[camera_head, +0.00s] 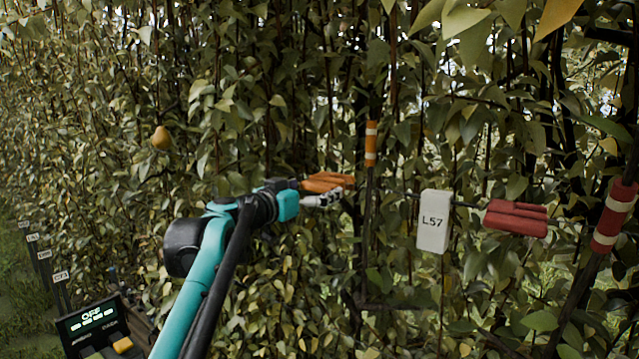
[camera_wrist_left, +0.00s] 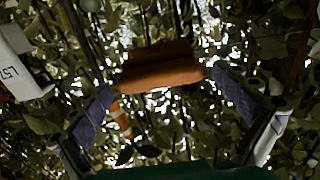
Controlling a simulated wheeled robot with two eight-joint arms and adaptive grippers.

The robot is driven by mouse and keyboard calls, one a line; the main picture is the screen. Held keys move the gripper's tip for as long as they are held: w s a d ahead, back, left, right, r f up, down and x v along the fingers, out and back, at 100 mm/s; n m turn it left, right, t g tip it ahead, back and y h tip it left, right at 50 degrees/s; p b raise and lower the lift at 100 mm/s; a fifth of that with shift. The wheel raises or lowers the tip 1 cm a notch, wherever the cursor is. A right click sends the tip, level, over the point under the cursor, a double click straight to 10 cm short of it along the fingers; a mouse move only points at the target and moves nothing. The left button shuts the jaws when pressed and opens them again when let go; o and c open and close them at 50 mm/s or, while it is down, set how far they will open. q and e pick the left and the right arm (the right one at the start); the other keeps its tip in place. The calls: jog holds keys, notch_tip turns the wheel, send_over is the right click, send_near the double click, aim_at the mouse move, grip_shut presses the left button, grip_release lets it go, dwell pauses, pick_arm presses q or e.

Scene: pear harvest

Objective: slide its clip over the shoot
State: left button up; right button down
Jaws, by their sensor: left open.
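An orange clip (camera_head: 326,181) sits at the end of my left gripper (camera_head: 338,194) in the head view. In the left wrist view the orange clip (camera_wrist_left: 160,72) lies across the space between the two spread fingers of my left gripper (camera_wrist_left: 163,82), with a gap on both sides. The gripper is open. An orange-and-white banded shoot (camera_head: 371,144) stands just right of the clip; its band (camera_wrist_left: 121,117) also shows in the wrist view near the left finger. A red clip (camera_head: 515,218) is farther right. My right gripper is not in view.
A white L57 tag (camera_head: 433,221) hangs between the two clips, by a thin horizontal wire. A red-and-white banded stem (camera_head: 613,215) stands at the right edge. A pear (camera_head: 161,138) hangs at left. A box with an OFF display (camera_head: 93,318) is at lower left. Dense foliage surrounds everything.

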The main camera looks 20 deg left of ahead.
pick_arm(q)
jog(key=shift+x, duration=1.1)
jog(key=shift+s+a, duration=0.15)
jog(key=shift+s, duration=0.35)
jog(key=shift+w, duration=0.15)
jog(key=c, duration=1.6)
jog(key=s+d, duration=0.1)
jog(key=d, duration=0.4)
jog(key=s+d, duration=0.1)
jog(key=d, duration=0.1)
jog(key=shift+s+d, duration=0.15)
jog(key=shift+s, duration=0.15)
jog(key=o, duration=1.6)
jog(key=shift+d, duration=0.3)
